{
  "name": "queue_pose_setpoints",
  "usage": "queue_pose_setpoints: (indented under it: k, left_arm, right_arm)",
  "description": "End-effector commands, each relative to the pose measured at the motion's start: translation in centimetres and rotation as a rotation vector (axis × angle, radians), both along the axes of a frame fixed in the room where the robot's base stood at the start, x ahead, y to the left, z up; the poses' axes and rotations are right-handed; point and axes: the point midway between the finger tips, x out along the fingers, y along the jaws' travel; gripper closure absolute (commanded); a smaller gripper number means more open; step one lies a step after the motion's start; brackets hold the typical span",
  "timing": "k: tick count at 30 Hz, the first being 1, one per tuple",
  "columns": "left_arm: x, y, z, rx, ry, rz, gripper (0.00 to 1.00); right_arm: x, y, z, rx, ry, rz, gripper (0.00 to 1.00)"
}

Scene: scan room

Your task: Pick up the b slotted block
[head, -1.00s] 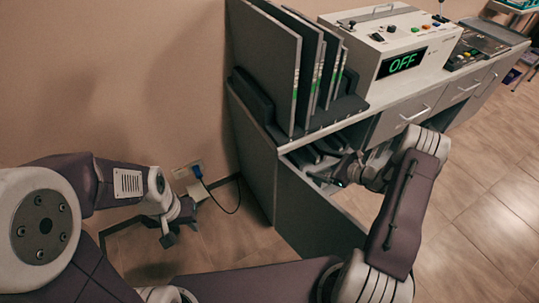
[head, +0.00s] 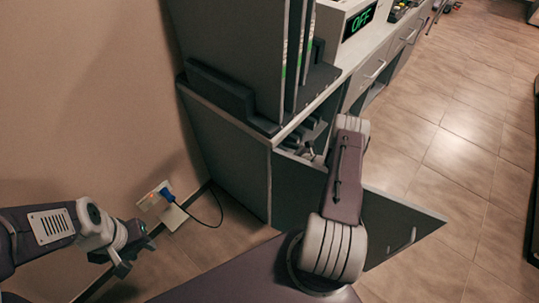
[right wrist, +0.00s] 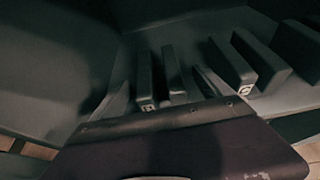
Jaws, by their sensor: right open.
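Several dark slotted blocks stand in a row inside the cabinet in the right wrist view. One block (right wrist: 146,82) has a pale square mark at its foot, and another block (right wrist: 234,66) to the right has a similar mark. The letters are too small to read, so I cannot tell which is b. My right gripper (right wrist: 161,92) is open close to the blocks; in the head view it is mostly hidden in the cabinet opening behind my right forearm. My left gripper (head: 121,265) hangs empty at lower left, far from the blocks; its jaw opening is unclear.
An open dark door (head: 385,225) sticks out below my right arm. A wall socket with a blue plug (head: 165,193) is at left.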

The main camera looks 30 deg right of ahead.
Motion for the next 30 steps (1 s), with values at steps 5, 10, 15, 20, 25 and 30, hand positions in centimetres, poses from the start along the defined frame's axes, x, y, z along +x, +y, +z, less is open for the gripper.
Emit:
queue_pose_setpoints:
  k: [5,10,15,20,25,30]
  left_arm:
    - [0.0,0.0,-1.1,0.000,0.000,0.000,0.64]
    - [0.0,0.0,-2.3,0.000,0.000,0.000,0.64]
    - [0.0,0.0,-2.3,0.000,0.000,0.000,0.64]
    - [0.0,0.0,-2.3,0.000,0.000,0.000,0.64]
    - [0.0,0.0,-2.3,0.000,0.000,0.000,0.64]
    - [0.0,0.0,-2.3,0.000,0.000,0.000,0.64]
  right_arm:
    - [1.3,0.8,-1.1,-0.001,0.001,0.003,0.11]
    - [3.8,1.8,-2.2,-0.001,-0.001,0.002,0.11]
    - [4.4,2.1,-2.2,-0.001,0.001,-0.001,0.11]
    - [4.4,2.0,-2.1,-0.001,0.001,-0.001,0.22]
    - [4.4,2.0,-2.1,-0.001,0.001,-0.001,0.69]
    - [4.4,2.0,-2.0,0.000,-0.002,-0.001,1.00]
